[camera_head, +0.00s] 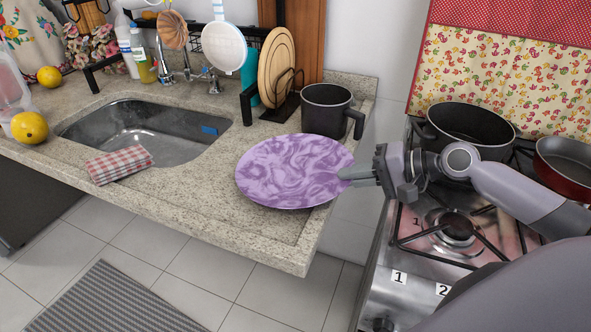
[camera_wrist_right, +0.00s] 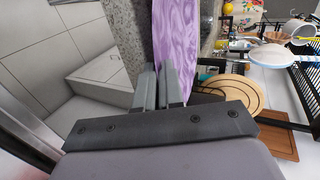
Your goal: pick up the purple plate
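The purple plate (camera_head: 293,171), with a marbled pattern, is at the right end of the stone counter in the head view, its right rim at the counter's edge. My right gripper (camera_head: 352,174) meets this rim from the right. In the right wrist view the plate (camera_wrist_right: 177,35) shows nearly edge-on and runs down between the two fingers (camera_wrist_right: 162,88), which are close together on its rim. I cannot tell whether the plate is clear of the counter. My left gripper is not in view.
A dark pot (camera_head: 326,112) stands just behind the plate. A rack (camera_head: 246,103) with boards is beside it. The sink (camera_head: 135,128) and a checked cloth (camera_head: 119,164) lie to the left. The stove (camera_head: 415,270) with pans is right, across a gap.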

